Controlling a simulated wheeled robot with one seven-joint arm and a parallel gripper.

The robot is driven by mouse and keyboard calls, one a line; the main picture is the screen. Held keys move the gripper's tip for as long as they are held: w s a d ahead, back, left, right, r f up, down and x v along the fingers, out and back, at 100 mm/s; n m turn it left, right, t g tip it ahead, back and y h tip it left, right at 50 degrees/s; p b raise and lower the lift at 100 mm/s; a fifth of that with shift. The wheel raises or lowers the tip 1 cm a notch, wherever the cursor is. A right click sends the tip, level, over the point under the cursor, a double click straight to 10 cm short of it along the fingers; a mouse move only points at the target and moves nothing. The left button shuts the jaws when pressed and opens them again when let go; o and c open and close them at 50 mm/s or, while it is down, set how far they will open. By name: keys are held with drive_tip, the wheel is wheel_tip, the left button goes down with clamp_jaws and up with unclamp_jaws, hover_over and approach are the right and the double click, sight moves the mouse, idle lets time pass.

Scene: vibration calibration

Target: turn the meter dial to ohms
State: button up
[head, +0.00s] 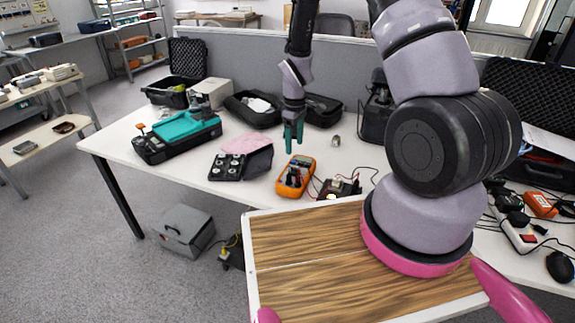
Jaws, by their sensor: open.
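The meter (295,176) is orange with a dark face and lies on the white table in the head view. Red and dark leads run from its right side. Its dial is too small to read, so I cannot tell which setting it points to. My gripper (293,143) points down with teal fingers above the table, just behind the meter in the picture. It is open and nothing shows between the fingers. It appears apart from the meter.
A black tray with round pieces (227,167) and a pink cloth (246,143) lie left of the meter. A small dark device (338,188) sits close on its right. A teal and black case (178,137) stands farther left. Black cases line the back near the grey partition (240,55).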

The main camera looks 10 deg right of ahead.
sight(294, 168)
wheel_tip(294, 168, down, 10)
idle(0.4)
clamp_jaws()
